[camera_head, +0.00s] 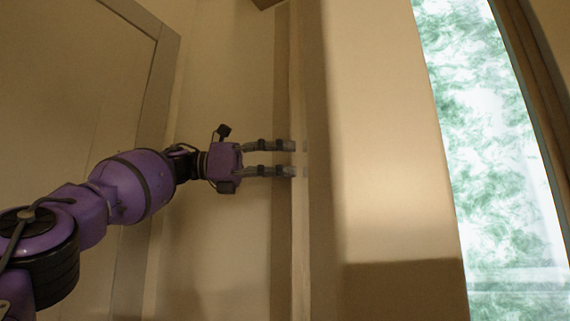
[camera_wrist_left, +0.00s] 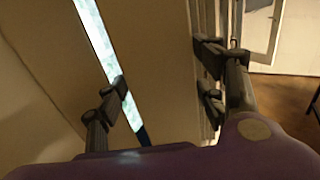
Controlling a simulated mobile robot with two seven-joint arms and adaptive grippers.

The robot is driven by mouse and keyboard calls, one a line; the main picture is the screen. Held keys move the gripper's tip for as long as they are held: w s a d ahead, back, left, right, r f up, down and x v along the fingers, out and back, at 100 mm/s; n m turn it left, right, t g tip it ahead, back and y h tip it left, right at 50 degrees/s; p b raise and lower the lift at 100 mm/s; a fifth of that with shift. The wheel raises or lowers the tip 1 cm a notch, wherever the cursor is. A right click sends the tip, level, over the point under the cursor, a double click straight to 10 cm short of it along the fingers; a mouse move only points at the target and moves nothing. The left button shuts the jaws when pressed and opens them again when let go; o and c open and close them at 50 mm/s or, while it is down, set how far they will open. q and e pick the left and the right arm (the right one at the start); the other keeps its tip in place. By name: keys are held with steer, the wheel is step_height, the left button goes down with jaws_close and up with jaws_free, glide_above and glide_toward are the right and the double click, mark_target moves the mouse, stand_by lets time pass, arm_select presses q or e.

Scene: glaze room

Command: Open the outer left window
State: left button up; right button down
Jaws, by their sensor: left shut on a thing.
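A window pane (camera_head: 495,160) with green foliage behind it shows at the right of the head view. A bright strip of glass (camera_wrist_left: 100,45) also shows in the left wrist view. A wide beige panel (camera_head: 380,150) stands left of the pane, with a narrow upright edge (camera_head: 299,230) on its left side. My left gripper (camera_head: 291,159) reaches in from the left, its fingertips at this upright edge. Its two fingers stand apart, one above the other, closed on the window's edge. The gripped part is mostly hidden. My right gripper is in neither view.
A framed beige panel (camera_head: 70,100) fills the left of the head view, behind my left arm. In the left wrist view, a pale door (camera_wrist_left: 262,28) and a brown floor (camera_wrist_left: 285,95) show at the right.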

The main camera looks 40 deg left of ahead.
arm_select(q)
steer(key=shift+f, duration=0.2)
steer(key=o, duration=1.7)
steer(key=shift+w, duration=0.1)
steer(key=shift+r, duration=0.1)
steer(key=shift+v, duration=3.7)
